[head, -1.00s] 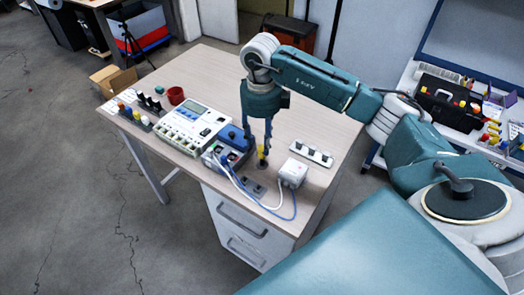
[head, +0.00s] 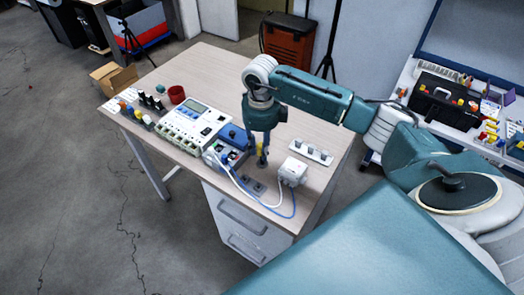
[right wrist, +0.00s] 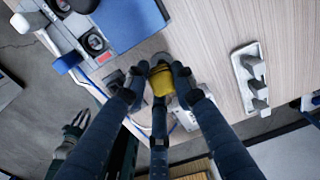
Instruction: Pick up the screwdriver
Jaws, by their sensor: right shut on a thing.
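The screwdriver shows as a short yellow handle (right wrist: 161,82) between the fingertips of my right gripper (right wrist: 158,78) in the right wrist view. The gripper is shut on it, with a fingertip against each side. Its shaft and tip are hidden from me. In the head view, my right gripper (head: 262,160) points down near the table's front edge, and only a little yellow (head: 262,148) shows among its fingers. A dark gripper, apparently my left (right wrist: 72,135), shows low at the left of the right wrist view; its opening is unclear.
The table's back right is clear.

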